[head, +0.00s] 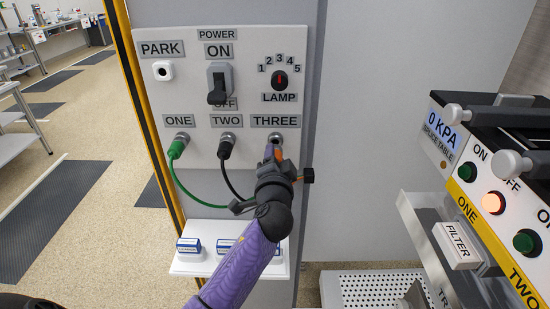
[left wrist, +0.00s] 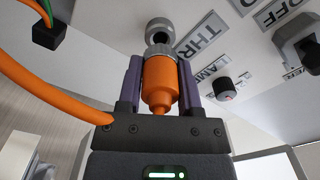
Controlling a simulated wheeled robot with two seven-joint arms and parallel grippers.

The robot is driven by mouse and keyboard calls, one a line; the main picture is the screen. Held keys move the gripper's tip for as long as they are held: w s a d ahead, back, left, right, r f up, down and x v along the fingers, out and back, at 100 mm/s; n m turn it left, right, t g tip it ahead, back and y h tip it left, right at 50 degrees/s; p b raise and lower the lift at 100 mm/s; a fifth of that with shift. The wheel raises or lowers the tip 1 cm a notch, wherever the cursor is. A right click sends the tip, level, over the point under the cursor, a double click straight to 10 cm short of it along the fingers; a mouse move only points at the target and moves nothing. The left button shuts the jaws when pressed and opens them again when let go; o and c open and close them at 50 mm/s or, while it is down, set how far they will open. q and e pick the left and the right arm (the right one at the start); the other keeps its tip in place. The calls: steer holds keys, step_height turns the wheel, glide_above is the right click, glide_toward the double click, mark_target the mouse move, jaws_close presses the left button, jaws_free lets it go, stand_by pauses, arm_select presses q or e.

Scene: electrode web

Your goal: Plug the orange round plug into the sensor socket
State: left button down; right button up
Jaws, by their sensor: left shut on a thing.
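The orange round plug (left wrist: 160,85) with a grey collar is held between the purple fingers of my left gripper (left wrist: 162,70), and its orange cable (left wrist: 45,85) bends away to the left. The plug's collar points at a round metal socket (left wrist: 160,28) whose dark opening partly shows. They are close; I cannot tell whether they touch. In the head view my left gripper (head: 272,156) is just below the socket (head: 275,138) under the THREE label, and hides most of the plug. No label reading sensor shows. My right gripper is not in view.
A green plug (head: 177,149) sits in socket ONE and a black plug (head: 226,148) in socket TWO, their cables hanging beside my arm. A power switch (head: 217,84), lamp knob (head: 280,80) and PARK socket (head: 163,71) are above. A white shelf (head: 190,266) is below; a control console (head: 490,190) stands right.

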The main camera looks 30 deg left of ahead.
arm_select(q)
steer(key=shift+b+x, duration=0.5)
steer(key=shift+x, duration=1)
steer(key=shift+c, duration=1)
jaws_free()
steer(key=shift+s, duration=0.1)
steer(key=v, duration=1)
steer(key=shift+p, duration=0.3)
